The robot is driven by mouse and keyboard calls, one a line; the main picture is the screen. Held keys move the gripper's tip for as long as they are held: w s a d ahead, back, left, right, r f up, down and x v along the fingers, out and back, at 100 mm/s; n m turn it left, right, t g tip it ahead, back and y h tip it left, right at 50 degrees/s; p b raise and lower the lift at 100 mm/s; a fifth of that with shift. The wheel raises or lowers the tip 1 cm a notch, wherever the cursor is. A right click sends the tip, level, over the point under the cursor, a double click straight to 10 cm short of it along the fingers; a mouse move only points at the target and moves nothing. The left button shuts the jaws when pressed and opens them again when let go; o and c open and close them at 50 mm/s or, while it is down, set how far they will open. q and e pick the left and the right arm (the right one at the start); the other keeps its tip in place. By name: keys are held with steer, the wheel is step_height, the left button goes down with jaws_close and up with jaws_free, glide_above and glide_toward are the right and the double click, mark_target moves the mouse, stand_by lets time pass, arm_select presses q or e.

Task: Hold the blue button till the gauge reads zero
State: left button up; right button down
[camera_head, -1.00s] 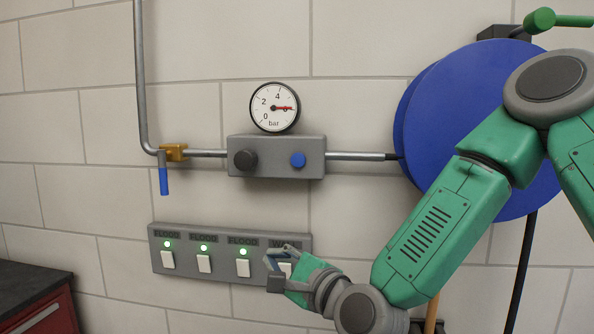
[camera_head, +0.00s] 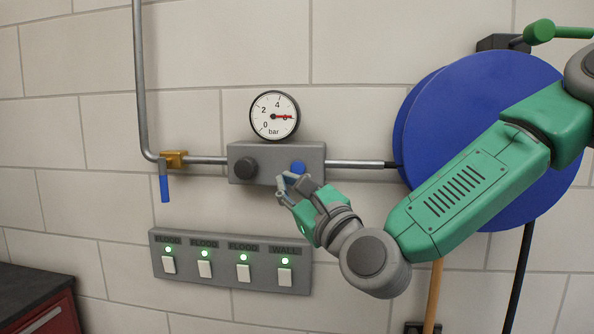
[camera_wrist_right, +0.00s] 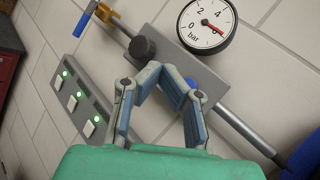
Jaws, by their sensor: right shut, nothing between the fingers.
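The blue button (camera_head: 298,167) is on the right of the grey valve box (camera_head: 262,178), partly covered from below by my right gripper (camera_head: 284,181). In the right wrist view a blue bit of the button (camera_wrist_right: 191,83) shows just beyond the fingers. My right gripper (camera_wrist_right: 160,70) is shut and empty, close in front of the box; I cannot tell whether it touches the button. The round gauge (camera_head: 273,115) above the box has its red needle pointing right, near 6, well away from 0. My left gripper is not in view.
A black knob (camera_head: 246,168) is on the box's left. A pipe with a yellow valve and blue lever (camera_head: 164,187) runs left. Below is a switch panel (camera_head: 230,272) with several lit green lamps. A large blue reel (camera_head: 478,140) stands behind my right arm.

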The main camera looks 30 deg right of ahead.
mark_target(292, 166)
steer(key=shift+w, duration=0.1)
steer(key=w+d+p, duration=0.1)
steer(key=w+d, duration=0.4)
steer(key=w, duration=0.2)
steer(key=shift+d, duration=0.15)
stand_by(1.5)
steer(key=shift+w+d, duration=0.2)
steer(key=shift+w+d+r+b, duration=0.1)
steer(key=shift+w+d+b, duration=0.25)
steer(key=shift+w+b, duration=0.1)
stand_by(2.8)
